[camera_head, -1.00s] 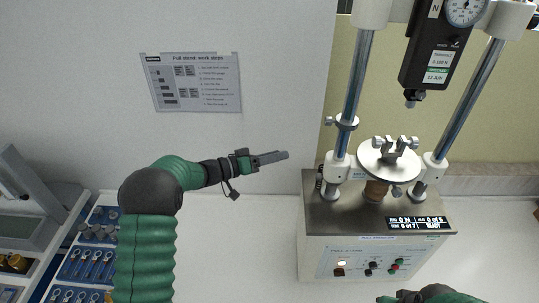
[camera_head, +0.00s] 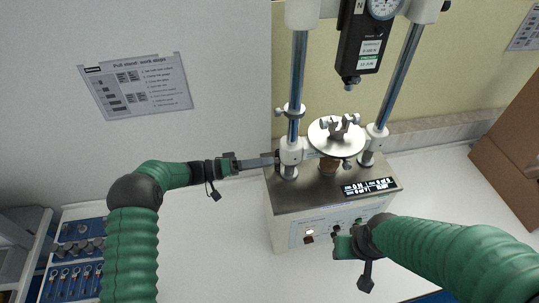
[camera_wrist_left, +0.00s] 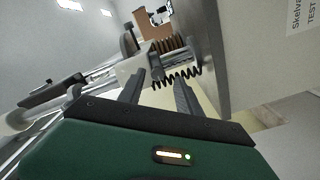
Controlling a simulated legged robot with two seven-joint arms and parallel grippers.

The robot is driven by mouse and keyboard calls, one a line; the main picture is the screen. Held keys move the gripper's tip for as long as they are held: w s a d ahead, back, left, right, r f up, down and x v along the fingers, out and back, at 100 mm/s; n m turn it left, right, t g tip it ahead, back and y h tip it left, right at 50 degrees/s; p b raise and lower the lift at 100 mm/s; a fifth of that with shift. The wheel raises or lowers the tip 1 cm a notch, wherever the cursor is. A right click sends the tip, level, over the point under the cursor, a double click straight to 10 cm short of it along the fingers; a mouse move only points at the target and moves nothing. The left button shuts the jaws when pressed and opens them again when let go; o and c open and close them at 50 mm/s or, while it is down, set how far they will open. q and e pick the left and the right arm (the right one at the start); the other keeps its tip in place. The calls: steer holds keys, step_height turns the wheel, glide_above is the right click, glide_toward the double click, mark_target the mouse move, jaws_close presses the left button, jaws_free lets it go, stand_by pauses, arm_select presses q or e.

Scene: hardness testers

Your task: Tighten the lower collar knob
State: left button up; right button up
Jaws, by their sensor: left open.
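The test stand's left column carries a white lower collar (camera_head: 291,151) just above the metal base. A small dark part (camera_head: 277,156), possibly its knob, shows on its left side. My left gripper (camera_head: 270,160) reaches in from the left, its fingertips right beside that side. In the left wrist view the two fingers (camera_wrist_left: 160,82) are apart, with the white collar (camera_wrist_left: 128,68) beyond and a black coil (camera_wrist_left: 178,78) at the tips. I cannot tell whether they touch the knob. My right gripper (camera_head: 342,244) is in front of the stand; its jaws are unclear.
A smaller upper collar (camera_head: 289,112) with a side knob sits higher on the same column. The round plate (camera_head: 336,136) is right of the column, under the black gauge (camera_head: 364,45). A cardboard box (camera_head: 512,150) stands at right, a blue tool tray (camera_head: 75,270) at lower left.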

arm_select(q)
steer(key=shift+s+d+r, duration=0.2)
steer(key=shift+s+d, duration=0.05)
steer(key=shift+w+d+f, duration=0.2)
steer(key=shift+w+d, duration=0.1)
steer(key=shift+d, duration=0.2)
steer(key=shift+c, duration=0.3)
steer(key=shift+w+d, duration=0.15)
steer(key=shift+d, duration=0.1)
steer(key=shift+c, duration=1.2)
steer(key=shift+d, duration=0.1)
steer(key=shift+c, duration=1.2)
steer(key=shift+s+r, duration=0.1)
steer(key=shift+s, duration=0.2)
jaws_close()
steer(key=shift+w+a, duration=0.15)
steer(key=shift+a, duration=0.05)
arm_select(e)
steer(key=shift+s+a+r, duration=0.1)
steer(key=shift+s+r, duration=0.1)
steer(key=shift+r, duration=0.15)
steer(key=shift+f, duration=0.1)
